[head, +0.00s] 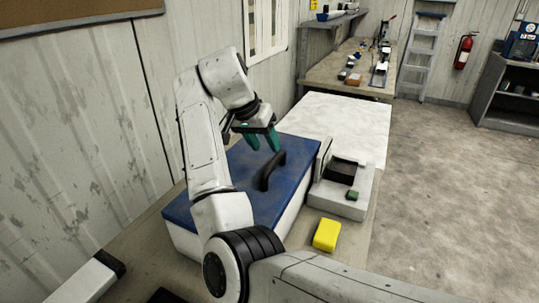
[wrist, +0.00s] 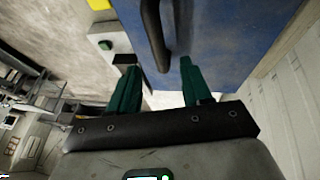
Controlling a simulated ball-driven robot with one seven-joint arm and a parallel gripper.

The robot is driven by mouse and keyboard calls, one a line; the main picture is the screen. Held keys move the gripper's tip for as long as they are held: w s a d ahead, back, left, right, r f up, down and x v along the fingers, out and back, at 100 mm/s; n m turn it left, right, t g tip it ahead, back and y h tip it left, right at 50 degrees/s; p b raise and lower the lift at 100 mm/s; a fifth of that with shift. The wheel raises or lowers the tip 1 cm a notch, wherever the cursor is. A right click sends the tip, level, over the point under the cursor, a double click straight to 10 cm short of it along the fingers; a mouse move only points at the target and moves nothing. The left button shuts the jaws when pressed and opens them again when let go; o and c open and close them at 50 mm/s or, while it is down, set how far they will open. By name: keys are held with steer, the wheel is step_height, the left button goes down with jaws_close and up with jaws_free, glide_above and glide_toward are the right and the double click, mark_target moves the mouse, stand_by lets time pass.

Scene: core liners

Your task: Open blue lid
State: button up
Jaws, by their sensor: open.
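The blue lid (head: 245,168) lies flat and closed on a white box (head: 292,212) on the table, with a black handle (head: 270,170) standing up from its top. My gripper (head: 262,140) has green fingers and is above the far part of the lid, close to the handle. In the wrist view my gripper (wrist: 157,85) is open and empty. The black handle (wrist: 155,35) shows there ahead of the fingertips, in line with the gap between them. The blue lid (wrist: 222,40) fills the upper right there. I cannot tell whether a finger touches the lid.
A grey device with a green button (head: 340,200) stands right beside the box. A yellow block (head: 327,234) lies on the table in front of it. A white surface (head: 340,125) behind the box is clear. A wall (head: 80,120) runs along the left. Open floor (head: 450,200) is at right.

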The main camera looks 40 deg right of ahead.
mark_target(273, 159)
steer(key=shift+p+x, duration=0.35)
steer(key=shift+x, duration=2.75)
steer(key=shift+s, duration=0.1)
jaws_close()
